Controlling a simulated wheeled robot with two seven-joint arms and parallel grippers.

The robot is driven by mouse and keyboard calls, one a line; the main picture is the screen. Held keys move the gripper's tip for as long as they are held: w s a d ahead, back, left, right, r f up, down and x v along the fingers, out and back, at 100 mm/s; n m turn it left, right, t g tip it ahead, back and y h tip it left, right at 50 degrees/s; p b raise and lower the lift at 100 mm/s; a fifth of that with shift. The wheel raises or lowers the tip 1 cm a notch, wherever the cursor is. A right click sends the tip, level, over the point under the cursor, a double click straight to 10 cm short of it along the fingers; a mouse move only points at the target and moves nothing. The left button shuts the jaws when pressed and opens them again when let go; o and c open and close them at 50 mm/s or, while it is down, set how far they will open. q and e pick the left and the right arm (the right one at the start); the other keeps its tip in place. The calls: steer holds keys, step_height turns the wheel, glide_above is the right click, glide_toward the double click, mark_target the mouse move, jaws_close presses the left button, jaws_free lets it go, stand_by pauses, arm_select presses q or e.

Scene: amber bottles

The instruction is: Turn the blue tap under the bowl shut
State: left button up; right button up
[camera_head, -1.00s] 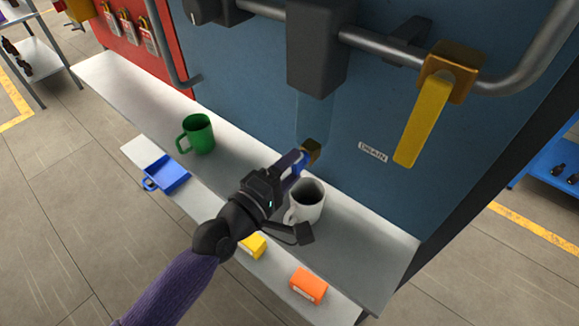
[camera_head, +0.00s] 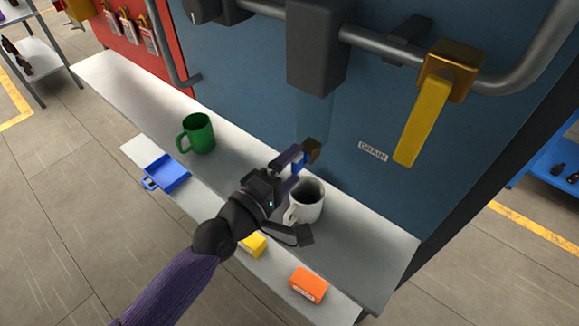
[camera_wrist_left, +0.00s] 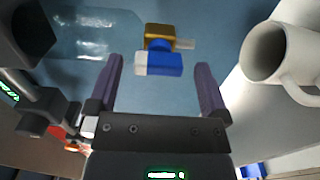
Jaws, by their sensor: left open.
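The blue tap (camera_head: 298,164) sits low on the blue panel, below a clear bowl (camera_head: 313,112) that hangs under a dark grey housing. In the left wrist view the blue handle (camera_wrist_left: 163,64) lies crosswise below a brass fitting (camera_wrist_left: 160,31), with a pale left end. My left gripper (camera_head: 287,171) is open. In the wrist view its purple fingers (camera_wrist_left: 161,85) stand left and right of the handle line, with the handle just beyond the tips and a gap on both sides. In the head view the fingers partly cover the tap. My right gripper is out of view.
A white mug (camera_head: 307,203) stands close beside my gripper, and also shows in the wrist view (camera_wrist_left: 268,52). A green mug (camera_head: 199,133), a blue tray (camera_head: 166,173), a yellow box (camera_head: 253,245) and an orange box (camera_head: 309,284) are nearby. A yellow lever (camera_head: 422,119) hangs at upper right.

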arm_select(q)
steer(key=v, duration=1)
steer(key=shift+b, duration=0.4)
steer(key=shift+f, duration=0.1)
steer(key=s+a+f+m+g+y+b, duration=0.1)
steer(key=a+f+m+g+y+b, duration=0.15)
steer(key=f, duration=0.95)
steer(key=s+a+f+m+g+y+b, duration=0.1)
steer(key=s+a+f+y+b, duration=0.2)
steer(key=f, duration=0.8)
steer(key=a+f+m+g+y+b, duration=0.2)
steer(key=a+f+y+b, duration=0.15)
steer(key=f, duration=0.85)
steer(key=s+f+m+g+y+b, duration=0.1)
steer(key=s+f+m+g, duration=0.3)
steer(key=s+f, duration=0.5)
steer(key=s+f+m+g+b, duration=0.4)
steer(key=s+f, duration=0.6)
steer(key=s, duration=0.5)
steer(key=shift+s+a+y, duration=0.35)
steer(key=shift+a+y, duration=0.05)
steer(key=shift+a, duration=0.05)
